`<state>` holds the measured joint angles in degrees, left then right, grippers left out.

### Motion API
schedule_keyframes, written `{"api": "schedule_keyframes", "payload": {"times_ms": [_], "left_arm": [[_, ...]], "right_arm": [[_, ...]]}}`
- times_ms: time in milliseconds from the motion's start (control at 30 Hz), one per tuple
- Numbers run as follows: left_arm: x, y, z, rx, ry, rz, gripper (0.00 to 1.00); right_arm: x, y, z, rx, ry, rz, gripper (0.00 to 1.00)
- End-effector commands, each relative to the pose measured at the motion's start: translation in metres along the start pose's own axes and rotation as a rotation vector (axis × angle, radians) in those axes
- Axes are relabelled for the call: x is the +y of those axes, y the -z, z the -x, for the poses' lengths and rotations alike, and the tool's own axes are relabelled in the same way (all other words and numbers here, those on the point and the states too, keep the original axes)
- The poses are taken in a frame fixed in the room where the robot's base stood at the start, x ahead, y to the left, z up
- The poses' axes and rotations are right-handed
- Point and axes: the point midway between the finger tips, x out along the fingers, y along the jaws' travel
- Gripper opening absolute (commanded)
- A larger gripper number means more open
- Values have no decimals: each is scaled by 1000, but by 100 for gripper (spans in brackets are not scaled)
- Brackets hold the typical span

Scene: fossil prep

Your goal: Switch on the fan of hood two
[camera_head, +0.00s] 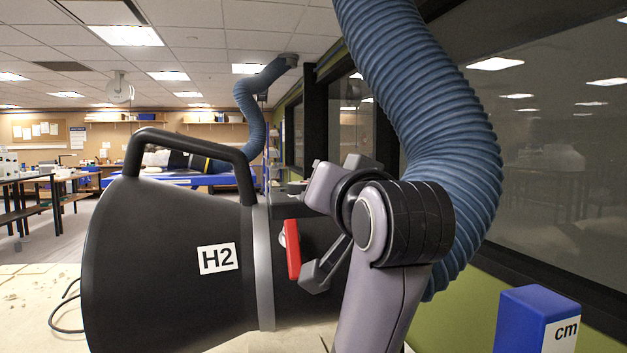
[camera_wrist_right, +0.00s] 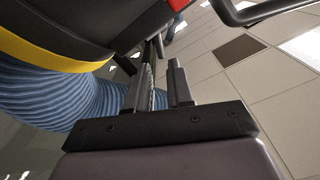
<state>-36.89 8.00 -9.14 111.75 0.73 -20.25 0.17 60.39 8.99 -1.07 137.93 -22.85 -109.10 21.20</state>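The hood marked H2 (camera_head: 165,265) is a large black cone with a black handle on top and a silver band. It lies on its side at the front left in the head view. A red lever (camera_head: 292,249) sits on its neck, right of the band. My right gripper (camera_head: 318,268) is beside the lever, to its right; whether they touch I cannot tell. In the right wrist view the two fingers (camera_wrist_right: 159,85) stand apart, with nothing clearly gripped. My left gripper is not in view.
A blue ribbed hose (camera_head: 430,110) hangs behind my right arm. A blue block marked cm (camera_head: 535,320) stands at lower right. Dark windows line the right side. A pale work surface (camera_head: 30,300) with small fragments and a black cable lies left of the hood.

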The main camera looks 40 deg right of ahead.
Motion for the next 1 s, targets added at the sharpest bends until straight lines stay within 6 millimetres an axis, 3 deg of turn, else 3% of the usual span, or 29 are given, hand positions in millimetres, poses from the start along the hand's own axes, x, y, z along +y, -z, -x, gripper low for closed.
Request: {"api": "schedule_keyframes", "payload": {"times_ms": [400,800,833,900,1000], "left_arm": [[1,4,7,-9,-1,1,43],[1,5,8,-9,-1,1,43],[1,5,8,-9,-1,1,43],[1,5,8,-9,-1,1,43],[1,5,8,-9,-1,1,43]], "right_arm": [[0,0,-57,-4,-4,2,21],[0,-1,-68,-1,-1,1,21],[0,-1,-68,-1,-1,1,18],[0,-1,-68,-2,-1,1,0],[0,-1,-68,-2,-1,1,0]]}}
